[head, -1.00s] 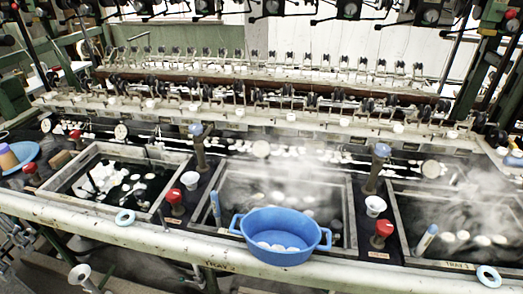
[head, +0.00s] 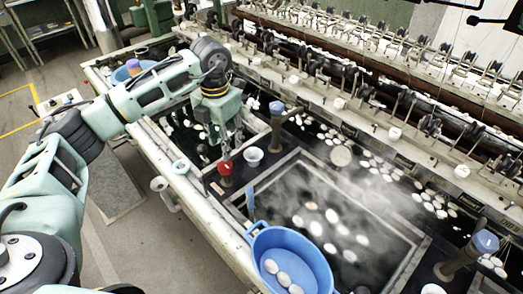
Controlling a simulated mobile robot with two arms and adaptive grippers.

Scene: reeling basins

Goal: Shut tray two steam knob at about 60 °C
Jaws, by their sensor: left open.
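A red steam knob (head: 225,169) stands on a dark post between the left tray and the steaming middle tray (head: 318,163). I cannot read a tray number or temperature here. A blue-topped stick (head: 250,205), perhaps a thermometer, stands at the middle tray's near left corner. My left gripper (head: 221,150) is open, pointing down over the left tray, just beyond the red knob in the picture. I see no contact with the knob. The fingers are small and partly lost against the dark basin. My right gripper is out of view.
A blue basin (head: 318,262) holding pale cocoons sits at the middle tray's front edge. A white cup (head: 253,157) stands beside the knob. Steam drifts over the middle tray.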

